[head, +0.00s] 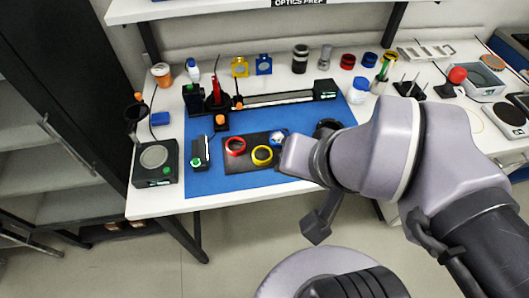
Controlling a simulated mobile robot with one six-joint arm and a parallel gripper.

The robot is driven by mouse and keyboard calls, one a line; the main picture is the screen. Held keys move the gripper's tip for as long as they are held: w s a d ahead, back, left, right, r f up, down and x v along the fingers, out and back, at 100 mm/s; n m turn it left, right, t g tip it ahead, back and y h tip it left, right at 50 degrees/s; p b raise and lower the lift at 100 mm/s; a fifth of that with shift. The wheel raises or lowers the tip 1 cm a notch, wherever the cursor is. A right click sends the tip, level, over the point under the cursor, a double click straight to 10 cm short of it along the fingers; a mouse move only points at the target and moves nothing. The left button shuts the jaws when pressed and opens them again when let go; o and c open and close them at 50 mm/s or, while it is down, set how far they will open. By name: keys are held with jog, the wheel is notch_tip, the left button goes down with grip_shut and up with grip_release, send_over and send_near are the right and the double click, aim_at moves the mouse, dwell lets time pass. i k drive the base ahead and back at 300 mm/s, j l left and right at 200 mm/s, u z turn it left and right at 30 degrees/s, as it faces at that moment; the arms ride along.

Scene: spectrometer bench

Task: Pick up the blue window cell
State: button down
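The blue window cell (277,137) appears as a blue and whitish round piece at the right of the dark mat on the blue bench top. It is small in the head view, and my arm's pale end link lies close at its right, perhaps covering part of it. A red ring (235,146) and a yellow ring (262,155) lie on the same dark mat (237,165), left of the blue piece. My arm reaches in from the lower right. My gripper's fingers cannot be made out, so its opening and any contact are hidden.
A rail (278,99) with a red-topped post (216,92) stands behind the mat. A small black device (200,152) is at its left, and a square black instrument (155,161) further left. Bottles and holders line the back under a shelf. Blue bench surface (210,191) is bare in front.

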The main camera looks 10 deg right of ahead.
aim_at(276, 137)
jog(key=i+j+z, duration=0.15)
jog(key=z, duration=0.25)
jog(key=i+j+z, duration=0.1)
jog(key=j+z, duration=0.5)
jog(key=z, duration=0.15)
jog(key=i, duration=0.05)
